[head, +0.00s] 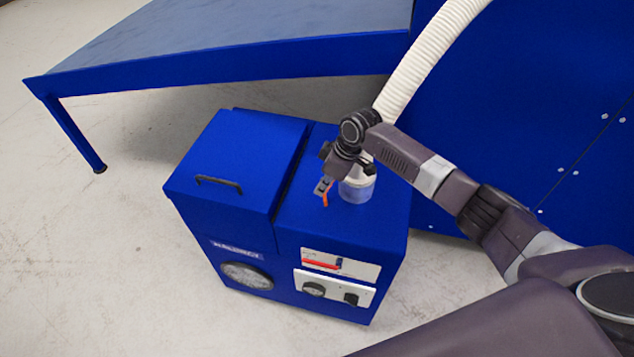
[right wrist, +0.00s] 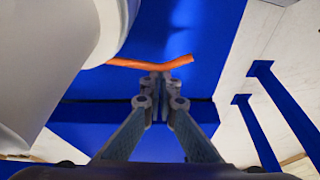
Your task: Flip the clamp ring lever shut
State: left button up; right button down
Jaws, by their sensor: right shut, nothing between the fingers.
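The orange lever (head: 325,198) sticks out at the left side of a clear and white cylindrical collar (head: 357,188) on top of the blue machine. The lever also shows in the right wrist view (right wrist: 135,64) as a bent orange bar beside the large pale cylinder (right wrist: 45,70). My right gripper (head: 322,188) is shut and empty, with its fingertips (right wrist: 160,80) at the lever's outer part. I cannot tell whether they touch it. My wrist hides the upper part of the collar, and the clamp ring is not clearly visible. My left gripper is not in view.
The blue machine (head: 290,225) has a lidded box with a black handle (head: 219,184) at left and dials on its front. A white ribbed hose (head: 430,55) rises behind my wrist. A blue sloping table (head: 220,62) stands behind. The floor at left is clear.

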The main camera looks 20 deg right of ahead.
jog(key=shift+s+d+n, duration=0.2)
jog(key=shift+d+n, duration=0.05)
jog(key=shift+n, duration=0.15)
jog(key=shift+w, duration=0.1)
jog(key=shift+w+f+b, duration=0.1)
jog(key=shift+w+b, duration=0.2)
jog(key=shift+b, duration=0.1)
jog(key=shift+w+d, duration=0.15)
jog(key=shift+w, duration=0.25)
